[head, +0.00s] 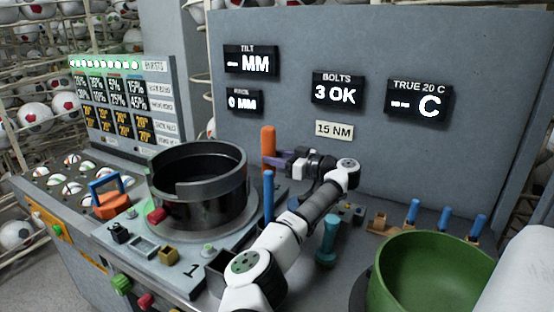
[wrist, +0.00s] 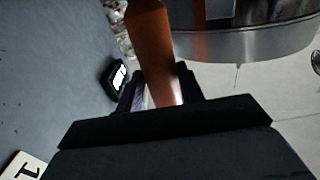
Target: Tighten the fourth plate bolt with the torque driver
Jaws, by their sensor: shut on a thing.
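My gripper (head: 277,161) is shut on the orange handle of the torque driver (head: 268,141), which stands upright behind the right side of the black ring-shaped press (head: 200,205). In the wrist view the orange driver (wrist: 152,45) rises between the dark fingers of my gripper (wrist: 160,88), with a round metal part (wrist: 250,42) close beside it on the right. The driver's lower end is hidden in both views. I cannot make out the plate bolts. The bolts display (head: 338,91) reads 3 OK, and a sign (head: 334,130) reads 15 NM.
A blue-handled tool (head: 268,196) stands at the press's right edge. A blue-and-orange clamp-like part (head: 108,198) is on its left. A teal dumbbell-shaped piece (head: 327,243), several blue-handled tools (head: 413,212) and a green bowl (head: 425,275) are at right. A grey panel (head: 490,60) rises behind.

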